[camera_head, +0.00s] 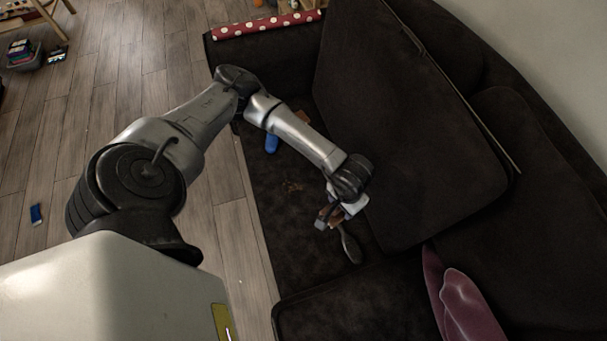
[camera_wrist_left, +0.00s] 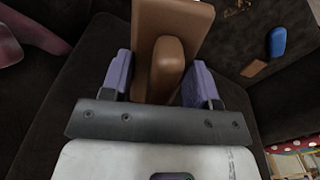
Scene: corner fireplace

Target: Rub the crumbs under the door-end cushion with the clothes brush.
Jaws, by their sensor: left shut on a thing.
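The clothes brush (camera_wrist_left: 172,60), a brown wooden block with a raised grip, is between the purple finger pads of my left gripper (camera_wrist_left: 165,85), which is shut on it. In the head view my left gripper (camera_head: 334,212) holds the brush (camera_head: 326,215) over the bared sofa seat (camera_head: 275,215). The brown crumbs (camera_head: 293,187) lie on the seat, up and left of the gripper; they also show at the top of the wrist view (camera_wrist_left: 237,8). A large dark cushion (camera_head: 400,120) is tilted up against the backrest. Its underside contact is hidden. My right gripper is out of view.
A blue object (camera_head: 271,143) lies on the seat beyond the crumbs, near a small brown piece (camera_wrist_left: 254,68). A pink pillow (camera_head: 466,305) is at lower right. A red dotted roll (camera_head: 265,25) lies on the far armrest.

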